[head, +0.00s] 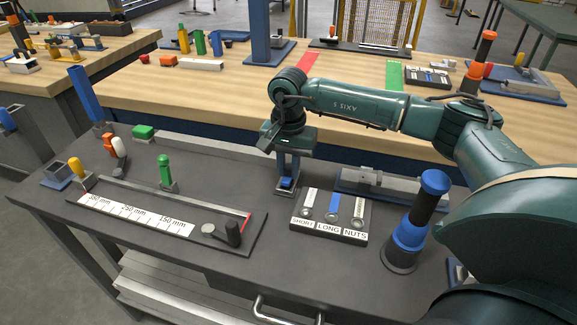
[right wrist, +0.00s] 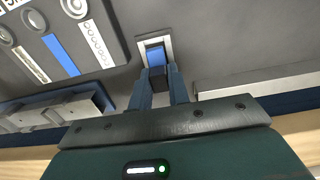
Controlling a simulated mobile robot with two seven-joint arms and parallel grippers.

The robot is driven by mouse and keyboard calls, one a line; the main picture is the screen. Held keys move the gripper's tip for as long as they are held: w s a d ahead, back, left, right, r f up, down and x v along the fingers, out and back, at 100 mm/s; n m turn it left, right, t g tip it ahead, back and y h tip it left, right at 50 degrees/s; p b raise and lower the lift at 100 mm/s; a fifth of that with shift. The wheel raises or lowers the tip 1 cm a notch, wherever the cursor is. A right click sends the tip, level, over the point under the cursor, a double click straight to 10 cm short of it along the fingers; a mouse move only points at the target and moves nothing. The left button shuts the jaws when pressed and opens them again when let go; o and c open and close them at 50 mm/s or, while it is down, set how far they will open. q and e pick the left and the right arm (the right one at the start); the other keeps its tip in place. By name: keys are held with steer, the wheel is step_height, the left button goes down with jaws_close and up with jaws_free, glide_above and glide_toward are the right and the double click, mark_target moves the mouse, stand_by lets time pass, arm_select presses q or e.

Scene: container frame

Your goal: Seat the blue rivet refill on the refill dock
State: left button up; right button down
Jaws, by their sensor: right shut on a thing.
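My right gripper (head: 287,163) points down over the middle of the dark bench. Its fingers are shut on the dark upper part of the blue rivet refill (head: 287,183). In the right wrist view, the refill's blue part (right wrist: 155,55) shows just beyond the fingertips (right wrist: 158,82). A small light grey dock (head: 284,192) lies under the refill, and its pale frame (right wrist: 139,48) surrounds the blue part in the wrist view. The refill looks upright over the dock. Whether it rests fully on it or sits slightly above cannot be told. My left gripper is not in view.
A tray labelled SHORT, LONG, NUTS (head: 330,232) stands just right of the dock. A blue and black post (head: 408,235) is farther right. A grey clamp-like fixture (head: 385,185) lies behind the tray. A measuring jig (head: 165,212) and green peg (head: 165,170) are left.

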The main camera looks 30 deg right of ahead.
steer(key=shift+f+b, duration=0.45)
steer(key=shift+f, duration=0.05)
stand_by(0.3)
steer(key=c, duration=1.3)
jaws_free()
steer(key=shift+o, duration=0.2)
steer(key=o, duration=0.6)
steer(key=shift+r+p, duration=2.25)
steer(key=shift+r, duration=1.3)
steer(key=shift+f, duration=0.1)
